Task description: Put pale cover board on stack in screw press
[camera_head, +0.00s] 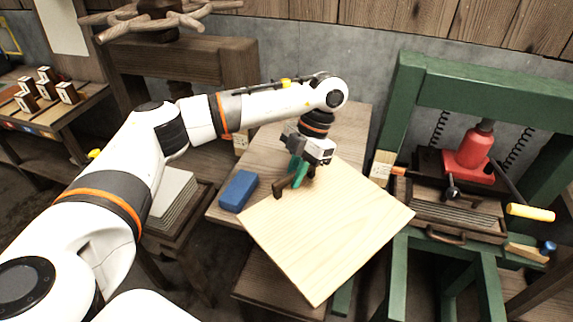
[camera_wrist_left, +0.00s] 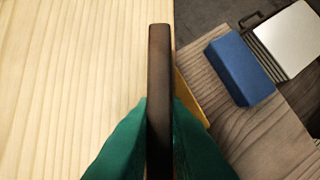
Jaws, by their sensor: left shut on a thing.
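The pale cover board (camera_head: 335,235) is a light wood square with a dark bar-like grip (camera_head: 280,188) at its far left edge. My left gripper (camera_head: 297,172) has green fingers shut on this bar, which also shows between them in the left wrist view (camera_wrist_left: 159,75). The board is over the wooden table and juts past its front edge; I cannot tell whether it touches the table. The stack (camera_head: 172,198), white on top, sits at the left in the wooden screw press (camera_head: 180,60). Part of the press is hidden behind my left arm. My right gripper is not in view.
A blue block (camera_head: 238,190) lies on the wooden table (camera_head: 345,125), left of the board. A green press (camera_head: 405,105) with a red jack (camera_head: 472,150) stands at the right. A bench with small blocks (camera_head: 68,93) is at the far left.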

